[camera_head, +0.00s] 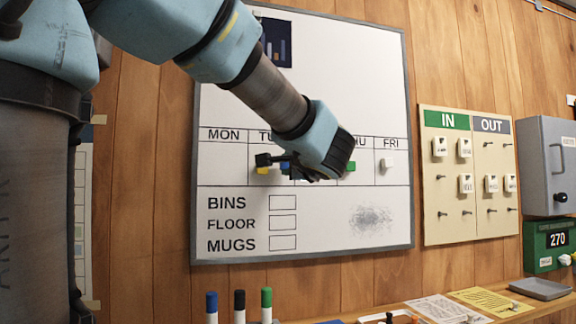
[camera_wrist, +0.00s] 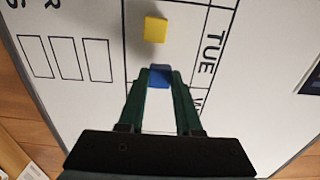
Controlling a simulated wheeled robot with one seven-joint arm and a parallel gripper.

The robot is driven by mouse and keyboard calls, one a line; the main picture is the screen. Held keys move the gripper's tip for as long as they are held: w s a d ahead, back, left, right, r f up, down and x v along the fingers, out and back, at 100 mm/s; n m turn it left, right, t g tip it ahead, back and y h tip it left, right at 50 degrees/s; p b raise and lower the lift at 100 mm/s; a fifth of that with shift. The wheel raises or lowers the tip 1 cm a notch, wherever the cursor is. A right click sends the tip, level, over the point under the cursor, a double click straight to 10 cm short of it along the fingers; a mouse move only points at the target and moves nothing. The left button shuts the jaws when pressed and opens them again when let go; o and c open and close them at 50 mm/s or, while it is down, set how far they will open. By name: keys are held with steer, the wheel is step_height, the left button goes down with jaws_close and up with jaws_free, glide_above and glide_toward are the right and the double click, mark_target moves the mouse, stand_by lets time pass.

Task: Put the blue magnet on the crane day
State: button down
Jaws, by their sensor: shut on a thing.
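My gripper (camera_wrist: 160,72) is shut on the blue magnet (camera_wrist: 159,77), which shows between the fingertips in the wrist view. In the head view the blue magnet (camera_head: 285,167) is partly hidden by my gripper at the whiteboard's (camera_head: 310,222) day row. It is near the TUE and WED columns; I cannot tell whether it touches the board. A yellow magnet (camera_head: 262,170) is just left of it, under TUE, and also shows in the wrist view (camera_wrist: 156,28). No mark naming the crane day is readable.
A green magnet (camera_head: 350,166) sits under THU and a white magnet (camera_head: 388,163) under FRI. Right of the board are an IN/OUT tag board (camera_head: 458,225) and a grey box (camera_head: 548,150). Upright markers (camera_head: 239,305) stand below.

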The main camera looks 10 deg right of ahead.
steer(key=shift+w+a+b, duration=0.15)
steer(key=shift+w+b, duration=0.55)
steer(key=shift+w, duration=0.3)
stand_by(2.0)
steer(key=shift+b, duration=0.45)
stand_by(1.2)
steer(key=c, duration=0.5)
jaws_free()
steer(key=shift+s, duration=0.1)
steer(key=s, duration=0.3)
steer(key=s+d, duration=0.1)
steer(key=s, duration=0.6)
steer(key=shift+s+d+b, duration=0.2)
steer(key=shift+s+b, duration=0.1)
steer(key=shift+b, duration=0.1)
